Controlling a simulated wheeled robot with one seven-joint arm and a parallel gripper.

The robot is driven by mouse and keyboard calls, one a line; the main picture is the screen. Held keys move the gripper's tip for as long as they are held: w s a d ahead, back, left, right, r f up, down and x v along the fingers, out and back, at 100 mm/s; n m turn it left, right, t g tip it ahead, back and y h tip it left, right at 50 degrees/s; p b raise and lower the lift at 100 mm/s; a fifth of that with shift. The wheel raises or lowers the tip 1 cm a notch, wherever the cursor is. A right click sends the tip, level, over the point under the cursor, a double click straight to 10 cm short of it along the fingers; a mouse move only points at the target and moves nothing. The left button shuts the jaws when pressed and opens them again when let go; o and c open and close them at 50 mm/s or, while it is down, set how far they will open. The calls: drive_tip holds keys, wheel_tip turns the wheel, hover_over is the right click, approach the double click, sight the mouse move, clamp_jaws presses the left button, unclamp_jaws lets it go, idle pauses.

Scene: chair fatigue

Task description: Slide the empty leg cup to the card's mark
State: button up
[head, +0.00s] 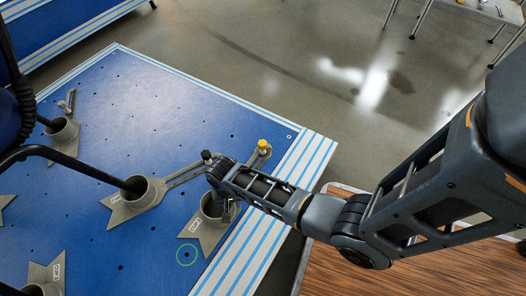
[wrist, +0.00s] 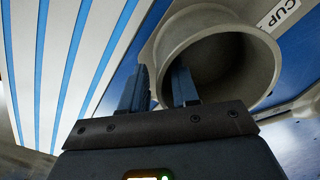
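The empty leg cup (head: 211,207) is a grey round socket on an arrow-shaped base, on the blue board (head: 150,90) near its striped right border. No leg stands in it. In the wrist view the cup (wrist: 245,60) shows its open mouth and a "CUP" label. My gripper (wrist: 158,88) is down at the cup's rim, one finger outside the wall and one inside. The finger gap is narrow; whether they touch the wall I cannot tell. A green ring (head: 179,259) marks a spot on the board below the cup's base tip. No card is recognizable.
Another cup (head: 140,195) holds a black chair leg (head: 85,168), left of my gripper. A slotted arm with a yellow knob (head: 263,144) lies above it. More cups stand at upper left (head: 62,130) and lower left (head: 45,275). A wooden surface (head: 425,265) is at lower right.

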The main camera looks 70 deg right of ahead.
drive_tip(key=shift+r, duration=0.1)
wheel_tip(320, 180, up, 6)
drive_tip(key=p, duration=0.6)
idle(0.3)
idle(0.5)
drive_tip(key=s+a+r+n+t+h, duration=0.1)
drive_tip(key=s+r+n+t, duration=0.15)
drive_tip(key=s, duration=0.25)
drive_tip(key=s+a+r+n+t, duration=0.2)
drive_tip(key=s+t, duration=0.1)
drive_tip(key=s, duration=0.2)
drive_tip(key=s+a+r+n+t, duration=0.2)
drive_tip(key=s+r+t, duration=0.15)
drive_tip(key=r, duration=0.45)
drive_tip(key=s+a+r+n+t, duration=0.1)
drive_tip(key=s+r+n+t, duration=0.1)
drive_tip(key=s+r, duration=0.5)
wheel_tip(320, 180, up, 48)
drive_tip(key=s+a+n+t+y+p, duration=0.1)
drive_tip(key=a+n+t+p, duration=0.1)
drive_tip(key=p, duration=2.4)
drive_tip(key=shift+s+a+n+t+p, duration=0.2)
drive_tip(key=shift+n+t+p, duration=0.15)
drive_tip(key=shift+t, duration=0.55)
